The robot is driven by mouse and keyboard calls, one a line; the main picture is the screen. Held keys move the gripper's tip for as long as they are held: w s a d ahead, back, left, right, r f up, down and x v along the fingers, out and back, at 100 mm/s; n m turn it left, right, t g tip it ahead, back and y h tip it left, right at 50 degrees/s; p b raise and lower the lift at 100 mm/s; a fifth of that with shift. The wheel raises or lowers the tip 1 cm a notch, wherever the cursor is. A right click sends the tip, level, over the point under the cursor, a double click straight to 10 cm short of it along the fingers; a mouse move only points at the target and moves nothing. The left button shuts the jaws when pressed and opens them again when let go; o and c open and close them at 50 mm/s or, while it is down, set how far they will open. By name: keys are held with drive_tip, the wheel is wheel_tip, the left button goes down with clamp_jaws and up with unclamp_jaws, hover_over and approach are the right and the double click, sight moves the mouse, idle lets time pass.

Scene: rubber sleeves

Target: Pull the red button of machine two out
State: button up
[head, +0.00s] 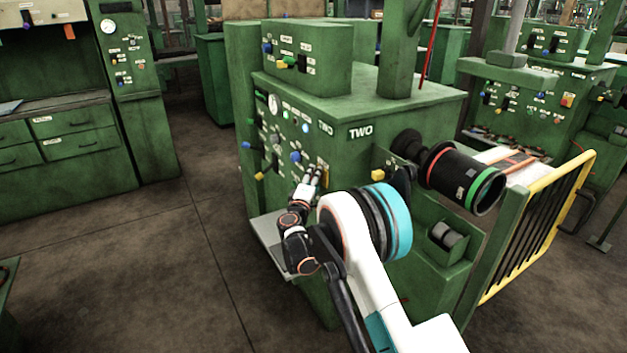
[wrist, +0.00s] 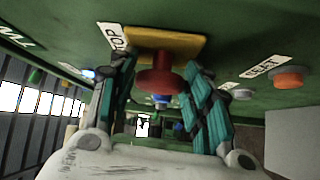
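Machine two (head: 345,158) is the green cabinet labelled TWO in the middle of the head view. The red button (wrist: 158,80) is a round mushroom head on a yellow plate (wrist: 180,45) in the wrist view. The plate also shows as a small yellow patch (head: 325,173) in the head view, where the button itself is hidden by my gripper. My gripper (head: 313,180) is at the control panel. In the wrist view its two fingers (wrist: 162,70) stand apart, one on each side of the button. I cannot tell whether either finger touches it.
An orange button (wrist: 288,78) is on the panel right of the red one in the wrist view. Several knobs and lights (head: 290,125) crowd the panel. A grey shelf (head: 270,243) juts out below. A black cylinder (head: 455,175) and a yellow barred gate (head: 540,220) stand right.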

clamp_jaws()
drive_tip(key=shift+s+a, duration=0.5)
drive_tip(key=shift+a, duration=0.3)
drive_tip(key=o, duration=0.7)
unclamp_jaws()
drive_tip(key=shift+a, duration=0.1)
drive_tip(key=shift+c, duration=0.2)
drive_tip(key=v, duration=1.2)
